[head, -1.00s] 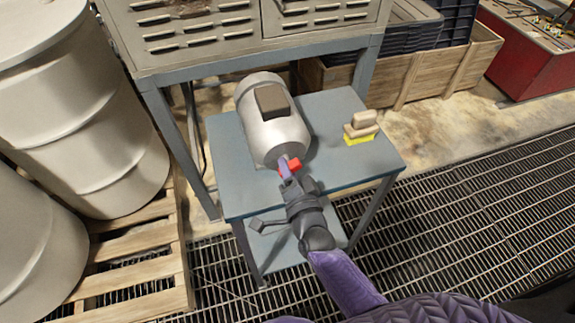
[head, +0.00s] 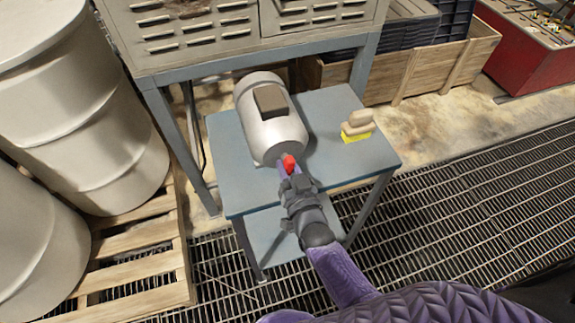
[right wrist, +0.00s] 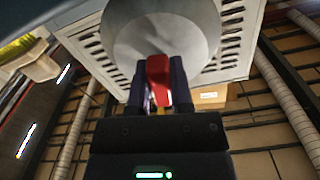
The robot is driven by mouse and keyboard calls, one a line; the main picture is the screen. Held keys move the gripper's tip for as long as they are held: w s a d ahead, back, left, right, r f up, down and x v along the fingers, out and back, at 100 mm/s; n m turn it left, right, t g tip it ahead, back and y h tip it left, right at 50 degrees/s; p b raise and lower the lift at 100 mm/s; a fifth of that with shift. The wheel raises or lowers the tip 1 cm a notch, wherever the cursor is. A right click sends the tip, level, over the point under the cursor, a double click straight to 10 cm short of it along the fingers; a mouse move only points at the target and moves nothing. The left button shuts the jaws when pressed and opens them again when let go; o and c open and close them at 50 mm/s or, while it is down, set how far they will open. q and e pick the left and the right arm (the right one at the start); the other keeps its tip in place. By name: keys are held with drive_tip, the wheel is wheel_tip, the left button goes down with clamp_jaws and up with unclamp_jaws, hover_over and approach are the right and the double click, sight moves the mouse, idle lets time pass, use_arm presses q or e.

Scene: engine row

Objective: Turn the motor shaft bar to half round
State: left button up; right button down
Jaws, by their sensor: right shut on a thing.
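The motor (head: 268,118) is a pale grey cylinder with a dark box on top, lying on the blue-grey table with its shaft end toward me. The red shaft bar (head: 289,162) sticks out at that end. My right gripper (head: 286,174) is at the shaft end, its fingers around the bar. In the right wrist view the red bar (right wrist: 158,78) stands between the two dark fingers, in front of the motor's round end face (right wrist: 128,38). The gripper (right wrist: 158,92) is shut on it. The hub behind the bar is mostly hidden. My left gripper is not in view.
A brush with a yellow base (head: 356,126) lies on the right of the table (head: 232,180). White drums (head: 95,90) on a wooden pallet (head: 140,245) stand at the left. A louvred cabinet (head: 220,30) is behind. Grating floor lies to the right.

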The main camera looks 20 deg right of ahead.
drive_tip(key=shift+f+n, duration=0.1)
drive_tip(key=shift+n, duration=0.8)
drive_tip(key=c, duration=0.5)
unclamp_jaws()
drive_tip(key=shift+s, duration=0.1)
drive_tip(key=s+p, duration=0.1)
drive_tip(key=s, duration=0.4)
drive_tip(key=s+p, duration=0.1)
drive_tip(key=s, duration=0.3)
drive_tip(key=shift+s+d, duration=0.2)
drive_tip(key=shift+s, duration=0.2)
